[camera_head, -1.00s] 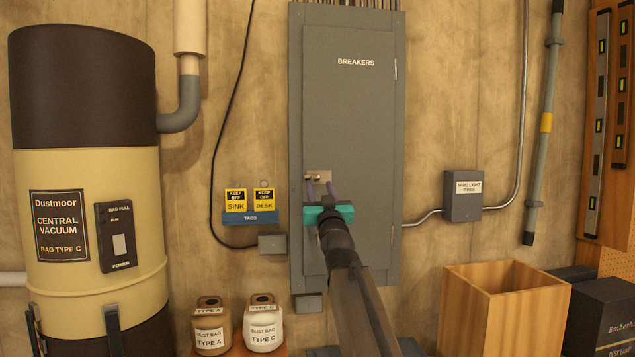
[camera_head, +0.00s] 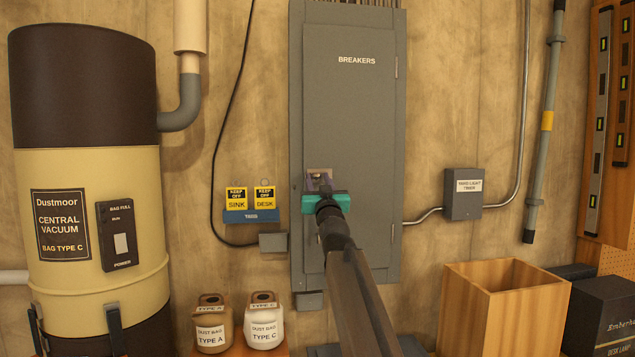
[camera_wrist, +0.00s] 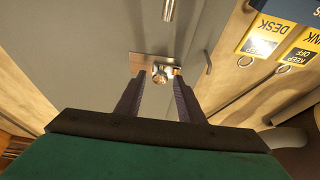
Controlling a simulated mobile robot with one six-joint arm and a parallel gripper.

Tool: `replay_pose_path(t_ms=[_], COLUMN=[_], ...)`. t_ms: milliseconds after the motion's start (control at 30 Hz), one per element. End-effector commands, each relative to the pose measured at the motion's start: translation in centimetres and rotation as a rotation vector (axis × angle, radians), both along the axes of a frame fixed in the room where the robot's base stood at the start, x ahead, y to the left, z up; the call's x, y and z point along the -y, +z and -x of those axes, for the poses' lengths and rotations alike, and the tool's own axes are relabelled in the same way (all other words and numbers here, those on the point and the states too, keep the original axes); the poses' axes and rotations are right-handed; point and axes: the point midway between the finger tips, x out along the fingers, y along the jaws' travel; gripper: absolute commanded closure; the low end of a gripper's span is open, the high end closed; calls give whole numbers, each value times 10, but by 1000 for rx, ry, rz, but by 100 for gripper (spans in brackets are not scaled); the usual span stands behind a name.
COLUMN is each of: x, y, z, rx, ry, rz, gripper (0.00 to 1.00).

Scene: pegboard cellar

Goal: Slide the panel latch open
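The breaker panel (camera_head: 355,120) is a tall grey cabinet on the wall, and its door looks shut. The latch (camera_head: 319,173) is a small metal plate with a knob, low on the door's left side. My gripper (camera_head: 319,181), with a teal body, is right in front of it and hides part of it. In the wrist view, the latch plate (camera_wrist: 138,66) and its rounded metal knob (camera_wrist: 161,73) lie just beyond the fingertips. My gripper (camera_wrist: 157,82) is open, its two dark fingers on either side of the knob. I cannot tell whether either finger touches it.
Yellow tags (camera_head: 250,198) hang left of the panel. A grey timer box (camera_head: 463,194) is on the wall to its right. Below stand dust bag jars (camera_head: 264,325) and an open wooden box (camera_head: 503,307). A central vacuum (camera_head: 90,200) stands at far left.

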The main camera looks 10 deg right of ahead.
Motion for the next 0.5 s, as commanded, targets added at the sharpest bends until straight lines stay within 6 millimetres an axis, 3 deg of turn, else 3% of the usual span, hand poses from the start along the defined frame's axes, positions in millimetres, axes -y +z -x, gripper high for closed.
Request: replay_pose_path(t_ms=[33,200,500], x=[0,0,3], y=[0,0,-1], z=[0,0,0], rx=[0,0,0], ry=[0,0,-2], rz=[0,0,-1], gripper=[74,100,100])
